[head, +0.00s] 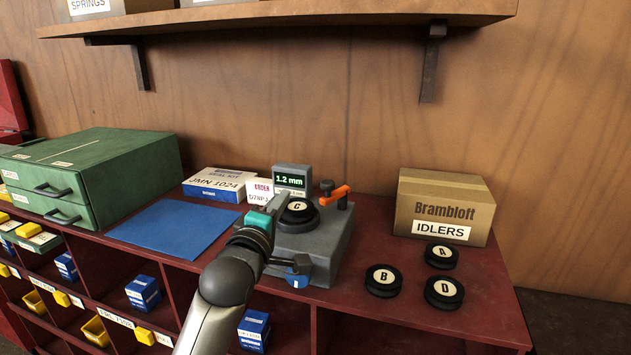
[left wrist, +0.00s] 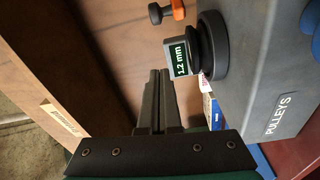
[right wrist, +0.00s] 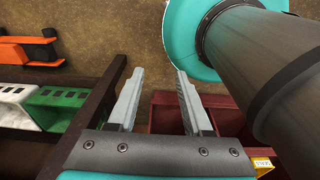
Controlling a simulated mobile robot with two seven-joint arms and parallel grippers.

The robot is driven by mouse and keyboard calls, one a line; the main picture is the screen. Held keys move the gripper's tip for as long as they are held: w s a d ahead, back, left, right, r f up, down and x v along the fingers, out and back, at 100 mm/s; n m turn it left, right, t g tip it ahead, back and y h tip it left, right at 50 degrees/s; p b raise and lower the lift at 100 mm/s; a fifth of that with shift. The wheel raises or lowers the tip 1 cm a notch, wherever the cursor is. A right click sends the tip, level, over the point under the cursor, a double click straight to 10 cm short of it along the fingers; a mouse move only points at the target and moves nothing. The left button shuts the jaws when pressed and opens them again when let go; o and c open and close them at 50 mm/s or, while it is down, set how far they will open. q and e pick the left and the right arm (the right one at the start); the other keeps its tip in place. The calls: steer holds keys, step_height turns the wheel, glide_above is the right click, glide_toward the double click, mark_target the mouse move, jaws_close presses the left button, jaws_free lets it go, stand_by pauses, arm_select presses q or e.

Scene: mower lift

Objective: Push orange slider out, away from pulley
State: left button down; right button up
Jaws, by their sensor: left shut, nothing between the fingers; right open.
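The orange slider (head: 335,194) sits at the back right of the grey block (head: 325,250), beside the black pulley marked C (head: 297,212). A dark knob (head: 327,186) stands at its left end. In the left wrist view the orange slider (left wrist: 178,10) shows at the top edge, partly cut off, near the black pulley (left wrist: 210,42). My left gripper (head: 284,197) is shut and empty; in the head view it overlaps the left side of the pulley. Its closed fingers (left wrist: 158,74) point toward the slider's side, apart from it. My right gripper (right wrist: 158,74) is open and empty, away from the block.
A display reading 1.2 mm (head: 291,181) and small boxes (head: 222,184) stand behind and left of the block. Loose pulleys (head: 383,281) and an IDLERS box (head: 440,207) are to the right. A shelf (head: 280,17) hangs above. The blue mat (head: 172,228) is clear.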

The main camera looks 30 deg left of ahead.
mark_target(335, 196)
arm_select(q)
steer(key=shift+s+d, duration=0.1)
steer(key=shift+s, duration=0.1)
steer(key=x, duration=0.9)
steer(key=shift+w+r+p, duration=0.1)
steer(key=shift+w+p, duration=0.2)
steer(key=shift+w, duration=0.1)
steer(key=shift+w+d, duration=0.15)
steer(key=shift+w, duration=0.1)
steer(key=shift+s+d+f+p, duration=0.1)
steer(key=shift+d+f+p, duration=0.1)
steer(key=shift+d, duration=0.7)
steer(key=shift+s+d+f+p, duration=0.1)
steer(key=shift+d+f+p, duration=0.05)
steer(key=shift+d, duration=0.7)
arm_select(e)
steer(key=shift+s+d+r, duration=0.3)
steer(key=shift+s+r, duration=0.25)
steer(key=shift+r, duration=0.05)
